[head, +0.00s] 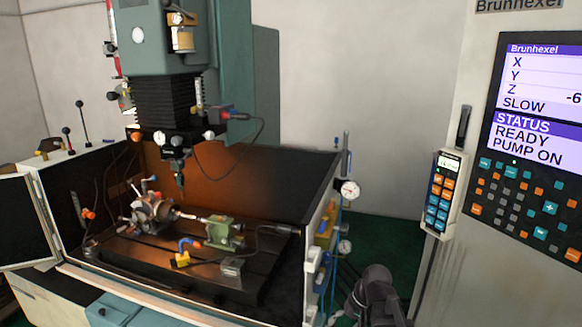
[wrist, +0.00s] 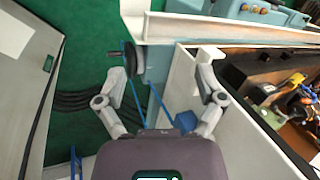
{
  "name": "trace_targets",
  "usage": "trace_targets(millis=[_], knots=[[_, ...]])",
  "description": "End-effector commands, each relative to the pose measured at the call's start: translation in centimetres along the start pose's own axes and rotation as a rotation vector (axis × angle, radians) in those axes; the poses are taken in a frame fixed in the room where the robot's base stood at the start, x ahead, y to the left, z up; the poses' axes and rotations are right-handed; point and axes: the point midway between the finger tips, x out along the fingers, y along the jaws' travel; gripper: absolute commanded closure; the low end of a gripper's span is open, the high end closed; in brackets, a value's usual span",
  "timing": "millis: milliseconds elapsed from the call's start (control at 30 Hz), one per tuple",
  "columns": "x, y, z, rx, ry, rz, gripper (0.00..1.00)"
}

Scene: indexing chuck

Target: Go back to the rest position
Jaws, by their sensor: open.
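My gripper (wrist: 162,72) shows in the wrist view with its two grey fingers spread wide and nothing between them. It hangs over the gap beside the machine, above the green floor and the machine's side wall. In the head view a dark part of my arm shows at the bottom, right of the machine; the fingers cannot be made out there. The indexing chuck (head: 150,212) sits on the machine table (head: 190,268) inside the open tank, well away to the left of my arm. A green tailstock-like block (head: 224,233) stands to its right.
The machine head (head: 165,60) hangs over the chuck. The control panel (head: 530,150) with its hand pendant (head: 440,195) stands on the right. Dials and fittings line the tank's right side, such as a round gauge (head: 349,189). Dark cables (wrist: 85,102) lie on the green floor.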

Motion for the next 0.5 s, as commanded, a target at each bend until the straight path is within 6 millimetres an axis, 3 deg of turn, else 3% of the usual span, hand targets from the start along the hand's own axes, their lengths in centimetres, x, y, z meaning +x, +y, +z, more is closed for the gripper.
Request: trace_targets(millis=[33, 200, 500], knots=[[0.3, 0.3, 1.7, -0.014, -0.006, 0.061, 0.12], [0.5, 1.9, 4.6, -0.051, -0.015, 0.244, 0.12], [0.1, 3.2, 6.2, -0.080, -0.018, 0.383, 0.12]])
